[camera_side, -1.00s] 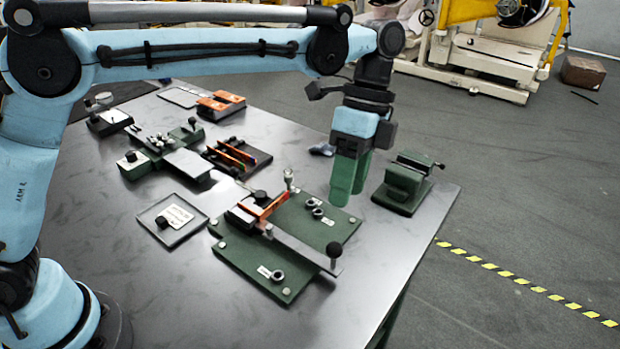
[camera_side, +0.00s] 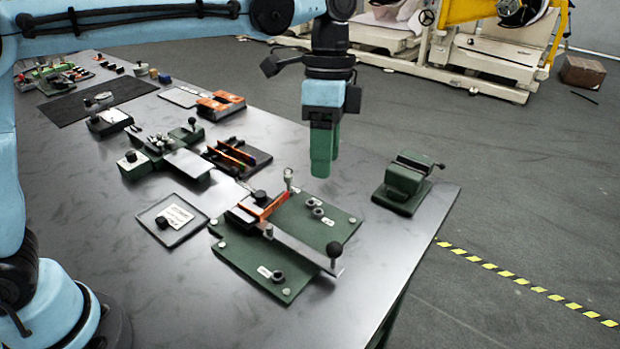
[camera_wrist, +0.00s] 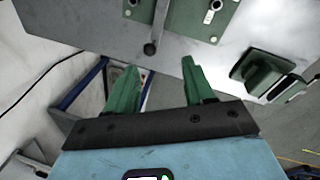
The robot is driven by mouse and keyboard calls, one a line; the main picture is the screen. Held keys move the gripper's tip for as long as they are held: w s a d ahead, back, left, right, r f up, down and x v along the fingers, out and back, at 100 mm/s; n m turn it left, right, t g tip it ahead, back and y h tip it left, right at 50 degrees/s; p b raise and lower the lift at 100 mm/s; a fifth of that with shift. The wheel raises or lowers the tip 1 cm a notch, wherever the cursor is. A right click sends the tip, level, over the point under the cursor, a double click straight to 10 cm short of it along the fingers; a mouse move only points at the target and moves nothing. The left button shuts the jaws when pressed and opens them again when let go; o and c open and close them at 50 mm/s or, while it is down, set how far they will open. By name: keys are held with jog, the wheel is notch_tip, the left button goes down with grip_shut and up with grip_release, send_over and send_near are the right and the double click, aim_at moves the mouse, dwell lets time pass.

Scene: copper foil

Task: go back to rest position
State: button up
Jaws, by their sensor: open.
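My gripper (camera_side: 322,160) hangs above the table, behind the green fixture plate in the side view, with its green fingers pointing down. In the wrist view my gripper (camera_wrist: 158,80) has its two green fingers spread apart, with nothing between them. The green fixture plate (camera_side: 325,226) lies on the table below and in front of it, with an orange bar (camera_side: 272,207) and a lever with a black ball knob (camera_side: 334,250). The lever's knob also shows in the wrist view (camera_wrist: 150,49), beyond the fingertips.
A green vise (camera_side: 403,185) stands right of the gripper near the table edge. Left are a dark rack with orange strips (camera_side: 237,157), a green jig (camera_side: 160,150) and a small square tray (camera_side: 172,220). The air around the gripper looks clear.

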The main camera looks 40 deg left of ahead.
jog(key=s+a+f+n+t, duration=0.3)
jog(key=s+a+n+t, duration=0.1)
jog(key=a, duration=0.4)
jog(key=s+a+f+n+t+y, duration=0.1)
jog(key=s+a+f+n+t, duration=0.1)
jog(key=s+a+n+t, duration=0.3)
jog(key=s+a+n, duration=0.1)
jog(key=a+n, duration=0.3)
jog(key=shift+f, duration=0.4)
